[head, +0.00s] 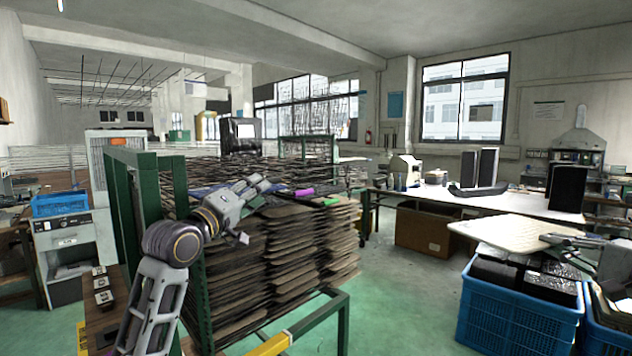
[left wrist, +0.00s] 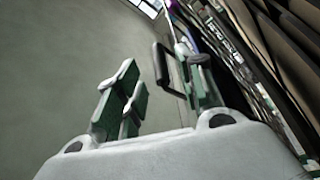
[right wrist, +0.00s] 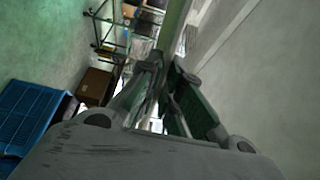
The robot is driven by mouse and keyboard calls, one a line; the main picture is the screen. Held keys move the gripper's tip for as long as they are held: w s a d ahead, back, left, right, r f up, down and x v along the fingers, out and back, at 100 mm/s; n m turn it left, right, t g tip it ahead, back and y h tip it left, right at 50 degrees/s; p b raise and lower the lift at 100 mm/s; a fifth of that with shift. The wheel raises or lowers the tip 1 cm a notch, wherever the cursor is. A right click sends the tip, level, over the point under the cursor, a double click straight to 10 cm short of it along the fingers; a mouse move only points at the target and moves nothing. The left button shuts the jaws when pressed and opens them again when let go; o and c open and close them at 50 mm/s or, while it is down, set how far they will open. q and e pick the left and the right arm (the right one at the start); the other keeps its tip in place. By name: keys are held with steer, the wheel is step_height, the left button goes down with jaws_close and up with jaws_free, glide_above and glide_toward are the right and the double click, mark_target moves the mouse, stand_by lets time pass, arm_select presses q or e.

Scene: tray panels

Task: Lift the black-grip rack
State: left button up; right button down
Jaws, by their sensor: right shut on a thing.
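A green-framed rack (head: 342,318) holds a tall stack of thin brown trays at centre left. Coloured pieces, one purple (head: 303,191) and one green (head: 328,201), show along its top. No black grip is clearly readable in the head view. My left gripper (head: 262,184) is over the top of the stack, its fingers apart. In the left wrist view a black bar (left wrist: 158,66) shows between the fingers; I cannot tell which thing it belongs to. My right gripper (head: 550,240) is shut at the right edge of a pale flat board (head: 500,228); its fingers (right wrist: 165,75) are close together.
Blue crates (head: 505,318) with black contents stand below the board at right. A white table (head: 470,200) with black boxes (head: 568,188) is behind. A grey cabinet (head: 70,250) is at left. Green floor (head: 400,300) is clear between rack and crates.

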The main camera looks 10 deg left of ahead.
mark_target(271, 179)
arm_select(q)
steer(key=shift+p+x, duration=0.3)
steer(key=shift+x, duration=3.3)
steer(key=shift+r, duration=0.1)
jaws_close()
